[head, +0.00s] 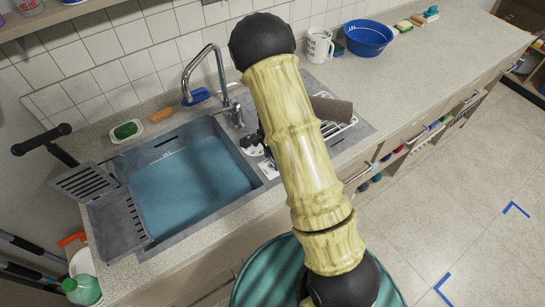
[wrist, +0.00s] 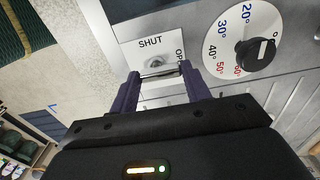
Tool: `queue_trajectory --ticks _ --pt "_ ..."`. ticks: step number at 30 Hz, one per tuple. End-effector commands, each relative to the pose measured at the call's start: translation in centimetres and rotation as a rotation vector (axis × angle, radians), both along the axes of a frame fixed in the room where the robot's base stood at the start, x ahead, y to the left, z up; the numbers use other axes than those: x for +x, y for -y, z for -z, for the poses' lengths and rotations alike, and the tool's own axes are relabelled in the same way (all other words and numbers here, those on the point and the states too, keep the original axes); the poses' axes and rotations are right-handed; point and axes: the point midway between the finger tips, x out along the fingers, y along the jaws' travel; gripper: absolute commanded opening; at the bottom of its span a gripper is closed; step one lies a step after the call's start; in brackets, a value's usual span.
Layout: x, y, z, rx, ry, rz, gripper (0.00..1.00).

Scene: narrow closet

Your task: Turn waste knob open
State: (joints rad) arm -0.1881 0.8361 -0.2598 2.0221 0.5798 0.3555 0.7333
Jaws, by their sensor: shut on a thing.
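The waste knob (wrist: 156,64) is a small metal knob on a pale plate marked SHUT and OP, the rest of the second word being covered, in the wrist view. My gripper (wrist: 160,74) has its two dark purple fingers either side of the knob and is shut on it. In the head view my arm hides the knob and most of my gripper. The sink basin (head: 185,185) holds blue-looking water, left of my arm.
A round temperature dial (wrist: 257,55) with a black knob sits right beside the plate. The chrome faucet (head: 213,75) stands behind the basin. A white jug (head: 319,45) and blue bowl (head: 368,37) stand farther right. The tiled floor at right is clear.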

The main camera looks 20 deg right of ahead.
Motion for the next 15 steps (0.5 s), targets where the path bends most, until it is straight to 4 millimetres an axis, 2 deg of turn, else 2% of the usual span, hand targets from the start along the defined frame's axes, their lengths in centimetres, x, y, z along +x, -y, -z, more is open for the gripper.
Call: queue_trajectory --ticks 5,6,8,15 --pt "0.19 -0.02 -0.15 0.001 0.006 0.002 0.24" --pt "0.20 -0.02 -0.15 0.001 0.006 0.002 0.55" --pt "0.18 -0.02 -0.14 0.001 0.005 0.002 0.67" --pt "0.07 0.00 -0.06 0.000 0.002 0.000 0.69"
